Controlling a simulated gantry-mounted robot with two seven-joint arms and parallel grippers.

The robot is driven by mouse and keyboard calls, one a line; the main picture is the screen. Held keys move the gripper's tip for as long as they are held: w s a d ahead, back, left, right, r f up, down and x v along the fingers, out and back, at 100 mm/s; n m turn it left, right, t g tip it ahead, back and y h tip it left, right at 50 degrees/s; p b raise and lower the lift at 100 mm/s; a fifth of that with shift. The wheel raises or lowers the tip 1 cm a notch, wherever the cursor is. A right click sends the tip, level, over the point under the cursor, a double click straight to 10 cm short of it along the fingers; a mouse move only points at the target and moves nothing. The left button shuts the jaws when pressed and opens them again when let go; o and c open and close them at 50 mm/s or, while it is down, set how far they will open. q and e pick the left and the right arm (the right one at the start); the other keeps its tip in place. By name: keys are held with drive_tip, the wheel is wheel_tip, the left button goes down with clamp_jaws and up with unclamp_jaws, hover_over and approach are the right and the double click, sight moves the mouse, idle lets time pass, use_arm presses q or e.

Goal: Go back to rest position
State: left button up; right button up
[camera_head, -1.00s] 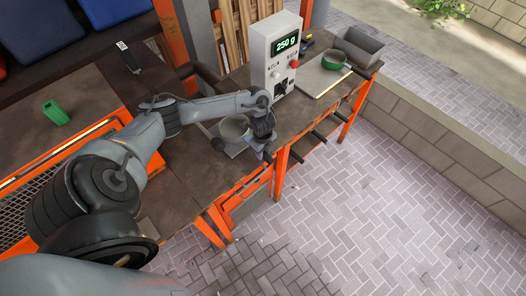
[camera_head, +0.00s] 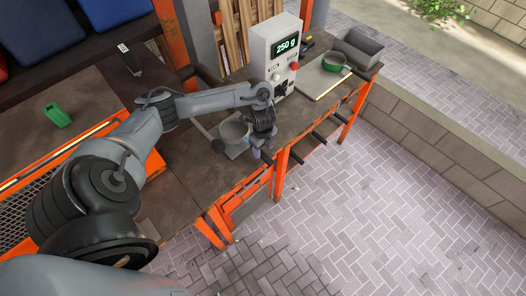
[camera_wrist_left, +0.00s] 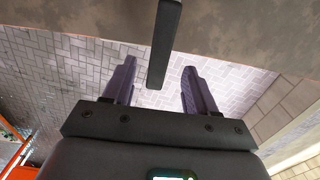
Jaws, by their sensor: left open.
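My left arm reaches across the workbench (camera_head: 185,175) in the head view. My right gripper is not in view.
A green object (camera_head: 57,115) lies at left. Dark handles (camera_head: 297,156) jut from the bench front. The paved floor is open.

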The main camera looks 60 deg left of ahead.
use_arm(q)
wheel_tip(320, 180, up, 7)
drive_tip(key=p, duration=0.3)
drive_tip(key=w+d+f+m+t+h, duration=0.1)
drive_tip(key=d+f, duration=0.1)
drive_tip(key=d, duration=0.5)
drive_tip(key=w+d+f+t, duration=0.1)
drive_tip(key=d+f+t, duration=0.15)
drive_tip(key=d, duration=0.55)
drive_tip(key=s+d+r+n+t+h, duration=0.1)
drive_tip(key=d+r+n+t, duration=0.15)
drive_tip(key=d, duration=1.25)
drive_tip(key=s+a+r+n+g+y, duration=0.1)
drive_tip(key=s+a+r+n, duration=0.2)
drive_tip(key=s+n, duration=0.4)
drive_tip(key=s+a+r+n+g+y, duration=0.1)
drive_tip(key=s+a+r+n+g, duration=0.15)
drive_tip(key=s+n, duration=0.45)
wheel_tip(320, 180, up, 14)
drive_tip(key=m+t+p, duration=0.1)
drive_tip(key=m+p, duration=0.1)
drive_tip(key=p, duration=1.1)
drive_tip(key=shift+s+d+p, duration=0.25)
drive_tip(key=shift+s+p, duration=0.1)
drive_tip(key=shift+s, duration=0.05)
drive_tip(key=shift+f, duration=0.1)
